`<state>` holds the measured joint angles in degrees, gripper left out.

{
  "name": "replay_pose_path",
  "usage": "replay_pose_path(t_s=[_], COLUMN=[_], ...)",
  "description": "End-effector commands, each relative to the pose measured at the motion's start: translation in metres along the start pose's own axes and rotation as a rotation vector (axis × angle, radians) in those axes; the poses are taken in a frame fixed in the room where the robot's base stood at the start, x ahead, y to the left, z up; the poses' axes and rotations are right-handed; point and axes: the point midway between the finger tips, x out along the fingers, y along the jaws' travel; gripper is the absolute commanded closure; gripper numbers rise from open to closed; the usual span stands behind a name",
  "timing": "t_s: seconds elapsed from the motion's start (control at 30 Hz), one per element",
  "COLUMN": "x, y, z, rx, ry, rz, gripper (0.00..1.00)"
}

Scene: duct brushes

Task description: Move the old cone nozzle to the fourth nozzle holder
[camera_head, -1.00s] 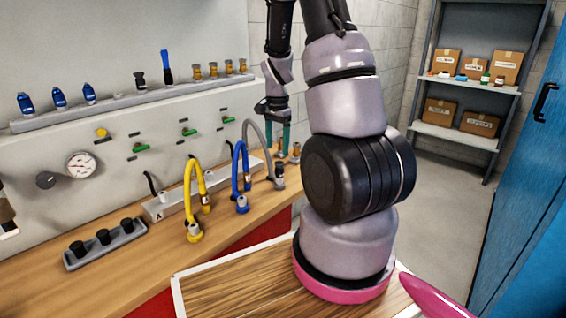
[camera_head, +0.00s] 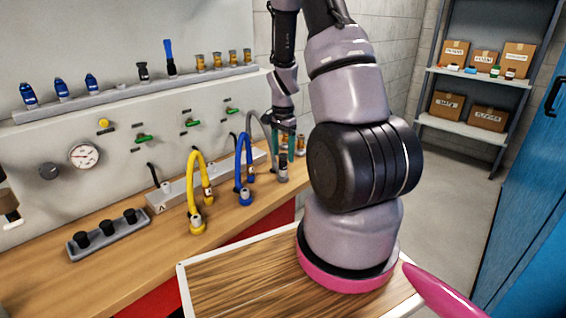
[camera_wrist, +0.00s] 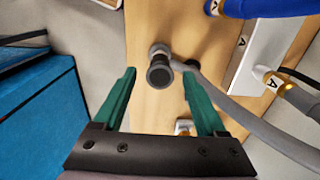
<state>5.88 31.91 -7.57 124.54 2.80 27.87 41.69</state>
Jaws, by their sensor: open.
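My gripper (camera_head: 284,153) points down over the right end of the workbench, its green fingers apart. In the wrist view the open fingers (camera_wrist: 159,74) are on either side of a dark, round-ended nozzle (camera_wrist: 160,74) on the grey hose (camera_wrist: 245,118). The nozzle shows between the fingertips, and no grip is visible. In the head view this grey and black nozzle (camera_head: 283,173) stands upright just below the fingers. I take it for the old cone nozzle. A wall rail (camera_head: 130,92) holds several nozzles; a small, low stub (camera_head: 120,86) sits fourth from left, apparently without a nozzle.
The yellow hose (camera_head: 195,180) and blue hose (camera_head: 244,165) stand left of my gripper, with brass fittings (camera_head: 300,143) close to its right. A grey tray (camera_head: 107,236) with black cups lies at the bench's left. A blue cabinet (camera_wrist: 40,115) shows in the wrist view.

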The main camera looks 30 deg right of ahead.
Motion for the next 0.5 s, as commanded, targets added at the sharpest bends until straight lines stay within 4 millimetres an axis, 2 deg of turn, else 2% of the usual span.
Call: replay_pose_path(t_s=[0.2,0.5], x=[0.026,0.038], y=[0.000,0.000], z=[0.000,0.000], rx=[-0.001,-0.001], ry=[-0.001,0.000], rz=[0.002,0.000], gripper=[0.26,0.26])
